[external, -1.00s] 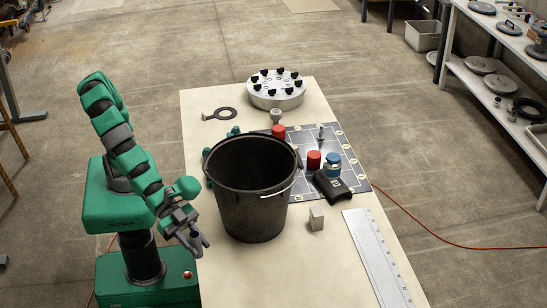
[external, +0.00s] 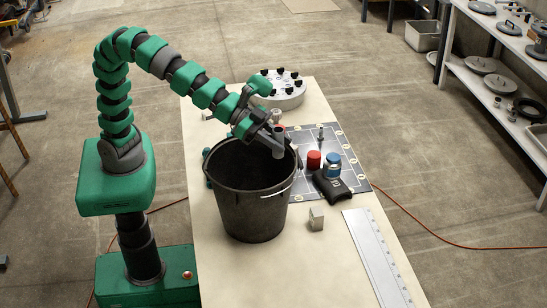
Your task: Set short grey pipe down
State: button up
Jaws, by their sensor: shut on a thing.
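My gripper (external: 272,142) is above the back right rim of the black bucket (external: 256,215). It is shut on the short grey pipe (external: 279,149).
The bucket stands on the table (external: 340,282). A grey block (external: 317,219) and a ruler (external: 378,262) lie nearer.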

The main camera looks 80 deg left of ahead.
jog(key=w+a+f+n+y+b, duration=0.1)
jog(key=w+a+f, duration=0.2)
jog(key=a, duration=0.3)
jog(key=w+a+f+n+t+y+b, duration=0.1)
jog(key=w+a+f, duration=0.2)
jog(key=a, duration=0.4)
jog(key=w+a+f+n+y+b, duration=0.1)
jog(key=w+a+f, duration=0.3)
jog(key=a, duration=0.2)
jog(key=w+a+f+n+t+y+b, duration=0.1)
jog(key=w+a+f+b, duration=0.1)
jog(key=a+f+b, duration=1.3)
jog(key=s+a+r+p, duration=0.1)
jog(key=a+r+p, duration=0.1)
jog(key=a, duration=1)
jog(key=shift+a+m+p, duration=0.2)
jog(key=shift+m+p, duration=0.1)
jog(key=shift+p, duration=0.15)
jog(key=shift+a+h, duration=0.2)
jog(key=shift+h, duration=0.1)
